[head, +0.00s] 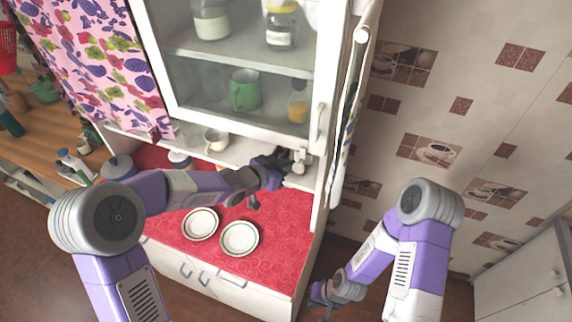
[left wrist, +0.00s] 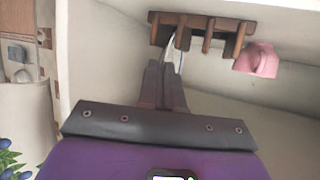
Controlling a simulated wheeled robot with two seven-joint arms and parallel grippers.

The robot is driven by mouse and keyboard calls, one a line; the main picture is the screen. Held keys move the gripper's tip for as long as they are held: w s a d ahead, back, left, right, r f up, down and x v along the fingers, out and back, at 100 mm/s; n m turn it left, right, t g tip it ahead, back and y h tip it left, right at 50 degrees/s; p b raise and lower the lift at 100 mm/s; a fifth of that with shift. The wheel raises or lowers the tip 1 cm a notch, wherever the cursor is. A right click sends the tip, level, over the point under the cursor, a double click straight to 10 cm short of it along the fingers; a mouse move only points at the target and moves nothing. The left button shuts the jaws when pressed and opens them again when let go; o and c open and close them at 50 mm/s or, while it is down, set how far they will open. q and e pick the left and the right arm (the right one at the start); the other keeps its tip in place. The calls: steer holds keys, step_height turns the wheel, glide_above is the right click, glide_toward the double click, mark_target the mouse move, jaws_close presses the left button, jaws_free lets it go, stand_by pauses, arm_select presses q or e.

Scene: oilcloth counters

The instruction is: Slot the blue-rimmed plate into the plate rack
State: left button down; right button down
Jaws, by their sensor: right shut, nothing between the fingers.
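In the left wrist view, a wooden plate rack (left wrist: 205,24) with upright pegs stands at the top. A thin white and bluish edge, seen edge-on, is the blue-rimmed plate (left wrist: 172,50); it is upright at the rack's left gap. My left gripper (left wrist: 168,70) is shut on its near edge. Whether the plate rests on the rack's base is hidden. In the head view my left gripper (head: 284,160) is at the shelf under the glass cabinet, and the plate cannot be made out there. My right gripper (head: 325,306) is low at the bottom, shut and empty.
A pink object (left wrist: 257,60) stands right of the rack. Two other plates, one dark-rimmed (head: 200,224) and one green-rimmed (head: 240,238), lie on the red counter (head: 285,215). A white cup (head: 215,140) stands on the shelf (head: 243,150). The cabinet (head: 230,130) overhangs closely.

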stand_by(0.3)
arm_select(q)
steer(key=c, duration=1.2)
jaws_free()
steer(key=shift+c, duration=0.2)
steer(key=v, duration=0.7)
steer(key=shift+s+a+p, duration=0.2)
steer(key=shift+s+p, duration=0.1)
